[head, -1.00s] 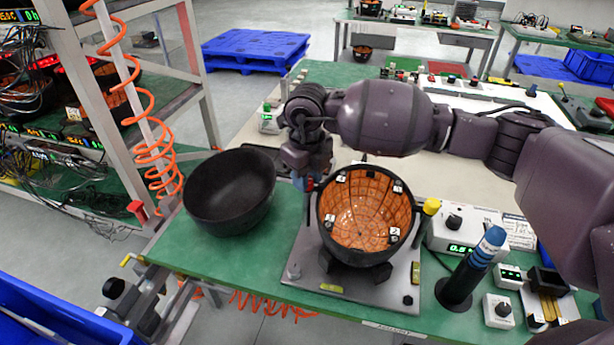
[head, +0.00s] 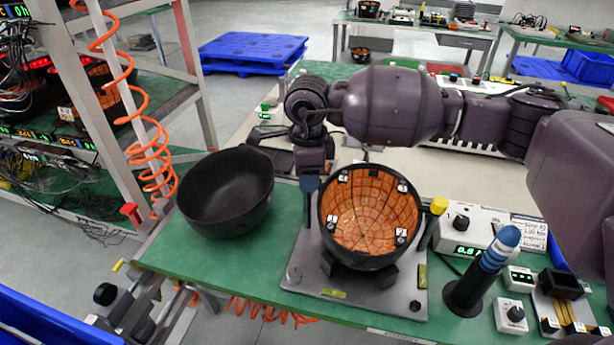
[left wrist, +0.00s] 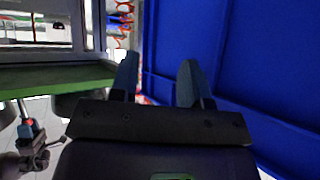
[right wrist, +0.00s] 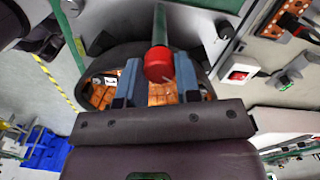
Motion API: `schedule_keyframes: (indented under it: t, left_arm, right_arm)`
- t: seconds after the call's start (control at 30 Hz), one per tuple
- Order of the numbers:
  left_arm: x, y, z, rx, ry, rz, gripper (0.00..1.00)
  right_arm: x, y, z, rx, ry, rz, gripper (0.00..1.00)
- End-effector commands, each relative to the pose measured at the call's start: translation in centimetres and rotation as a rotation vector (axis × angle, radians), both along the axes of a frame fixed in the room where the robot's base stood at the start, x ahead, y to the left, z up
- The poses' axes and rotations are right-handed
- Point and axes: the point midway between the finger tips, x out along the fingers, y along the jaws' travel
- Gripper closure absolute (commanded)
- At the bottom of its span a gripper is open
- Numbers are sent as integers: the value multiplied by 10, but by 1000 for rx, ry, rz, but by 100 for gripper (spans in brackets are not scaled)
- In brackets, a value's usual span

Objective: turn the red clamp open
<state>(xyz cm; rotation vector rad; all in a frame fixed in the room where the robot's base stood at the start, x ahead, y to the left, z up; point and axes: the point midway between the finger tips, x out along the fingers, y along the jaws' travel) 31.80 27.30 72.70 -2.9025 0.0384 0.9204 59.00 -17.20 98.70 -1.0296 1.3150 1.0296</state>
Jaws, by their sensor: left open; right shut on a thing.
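The red clamp (right wrist: 158,65) shows in the right wrist view as a round red end on a grey-green bar, between my right gripper's fingers (right wrist: 157,82). In the head view my right gripper (head: 309,184) points down at the left rim of the orange-lined black bowl (head: 372,257), and its finger hides the red part. The bowl stands on a grey fixture plate (head: 312,272). My right gripper is shut on the clamp. My left gripper (left wrist: 160,82) is open and empty, seen only in the left wrist view beside a blue wall.
An empty black bowl (head: 226,192) sits left of the fixture on the green table (head: 185,250). A black-and-blue handled tool (head: 483,270) and a meter box (head: 470,232) stand at the right. An orange coiled hose (head: 150,150) hangs by the rack at left.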

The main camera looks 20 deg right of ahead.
Motion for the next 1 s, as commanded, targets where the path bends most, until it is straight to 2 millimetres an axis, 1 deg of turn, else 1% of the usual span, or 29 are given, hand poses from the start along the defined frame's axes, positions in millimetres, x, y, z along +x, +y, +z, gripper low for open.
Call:
schedule_keyframes:
  t: [0.03,0.2,0.5,0.7,1.0]
  left_arm:
    - [0,0,-3,0,4,-1,57]
    - [0,-1,-7,0,9,-3,57]
    - [8,-3,-6,0,-3,-10,57]
    - [8,-3,-9,0,1,-10,57]
    - [5,-3,-11,0,6,-9,57]
  right_arm:
    - [1,0,-1,2,-2,42,93]
    - [1,0,0,3,-3,189,93]
    - [2,0,1,3,-3,381,93]
    - [2,0,2,2,-4,449,93]
    - [1,0,3,2,-5,478,93]
